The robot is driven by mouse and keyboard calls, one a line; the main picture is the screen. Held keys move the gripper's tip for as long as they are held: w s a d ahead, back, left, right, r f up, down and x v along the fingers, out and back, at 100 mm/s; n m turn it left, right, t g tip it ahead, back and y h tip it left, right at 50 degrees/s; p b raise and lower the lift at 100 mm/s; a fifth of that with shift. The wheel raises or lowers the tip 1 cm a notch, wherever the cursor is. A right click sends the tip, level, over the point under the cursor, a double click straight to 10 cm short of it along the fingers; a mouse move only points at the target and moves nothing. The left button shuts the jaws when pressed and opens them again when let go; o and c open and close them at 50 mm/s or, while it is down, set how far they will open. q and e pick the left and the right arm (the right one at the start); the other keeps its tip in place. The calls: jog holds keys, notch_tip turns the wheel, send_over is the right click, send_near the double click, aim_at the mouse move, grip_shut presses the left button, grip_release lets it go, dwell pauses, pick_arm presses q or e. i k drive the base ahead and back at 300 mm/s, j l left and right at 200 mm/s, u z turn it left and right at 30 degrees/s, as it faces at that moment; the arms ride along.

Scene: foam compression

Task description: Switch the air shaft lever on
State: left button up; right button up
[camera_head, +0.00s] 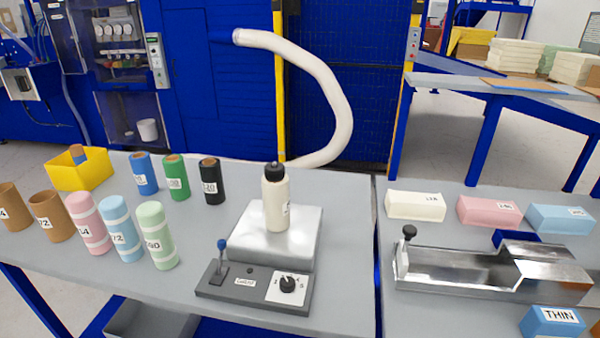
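A small lever with a blue ball knob (222,245) stands nearly upright on the left of a dark grey control base (255,300) on the left table. I take it for the air shaft lever. A small white label beside it is too blurred to read. A black rotary dial (287,284) sits on a white plate to the lever's right. Behind the base is a silver metal block (300,240) with a cream cylinder (276,205) upright on it, a black cap or shaft end showing on top. Neither of my grippers is in view.
Pink (88,222), blue (121,228) and green (156,235) foam rolls and several cores stand left of the block. A yellow bin (78,168) is behind. A metal fixture (490,272) with a black-knobbed handle is on the right table. The lever's front is clear.

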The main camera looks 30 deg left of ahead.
aim_at(221, 242)
jog(key=u, duration=1.35)
jog(key=z, duration=0.65)
jog(key=j+z, duration=0.2)
jog(key=z, duration=0.15)
jog(key=j+z, duration=0.2)
jog(key=z, duration=0.15)
jog(key=k+j+z, duration=0.15)
jog(key=z, duration=0.15)
jog(key=k+j+z, duration=0.4)
jog(key=j+z, duration=0.2)
jog(key=k+j+z, duration=0.2)
jog(key=k+j, duration=0.95)
jog(key=k, duration=0.05)
